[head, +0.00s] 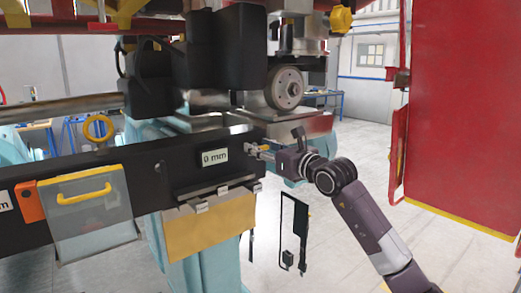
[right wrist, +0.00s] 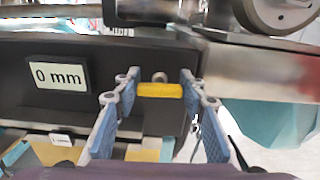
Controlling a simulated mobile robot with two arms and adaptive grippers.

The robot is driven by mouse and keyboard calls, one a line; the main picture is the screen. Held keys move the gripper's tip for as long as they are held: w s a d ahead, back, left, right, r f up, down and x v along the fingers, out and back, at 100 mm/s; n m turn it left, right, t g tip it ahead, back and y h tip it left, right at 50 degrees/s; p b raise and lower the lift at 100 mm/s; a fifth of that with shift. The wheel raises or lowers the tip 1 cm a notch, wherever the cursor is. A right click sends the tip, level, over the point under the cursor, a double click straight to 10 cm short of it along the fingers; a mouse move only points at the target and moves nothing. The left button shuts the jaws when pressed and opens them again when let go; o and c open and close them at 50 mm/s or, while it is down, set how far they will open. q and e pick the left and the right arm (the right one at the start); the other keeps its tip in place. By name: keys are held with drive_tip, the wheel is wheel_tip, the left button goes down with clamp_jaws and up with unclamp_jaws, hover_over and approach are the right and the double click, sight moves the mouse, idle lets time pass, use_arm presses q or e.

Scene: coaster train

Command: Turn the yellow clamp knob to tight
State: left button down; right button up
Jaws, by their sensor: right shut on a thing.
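The yellow clamp knob (right wrist: 160,91) shows in the right wrist view as a short horizontal bar on the dark front face of the machine, just right of the "0 mm" display. My right gripper (right wrist: 162,86) is shut on it, with one blue-padded finger at each end of the bar. In the head view my right gripper (head: 259,150) reaches from the right to the dark beam beside the display, and the knob is too small to make out there. My left gripper is not in view.
The "0 mm" display (head: 214,156) sits close left of the gripper. A clear cover with a yellow handle (head: 84,194) hangs at left. A metal wheel (head: 285,88) stands above the gripper. A red panel (head: 462,110) stands at right. Open floor lies below.

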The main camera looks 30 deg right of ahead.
drive_tip(key=shift+f, duration=0.15)
drive_tip(key=shift+m, duration=0.3)
drive_tip(key=o, duration=1.2)
drive_tip(key=s, duration=1.2)
drive_tip(key=shift+d, duration=0.45)
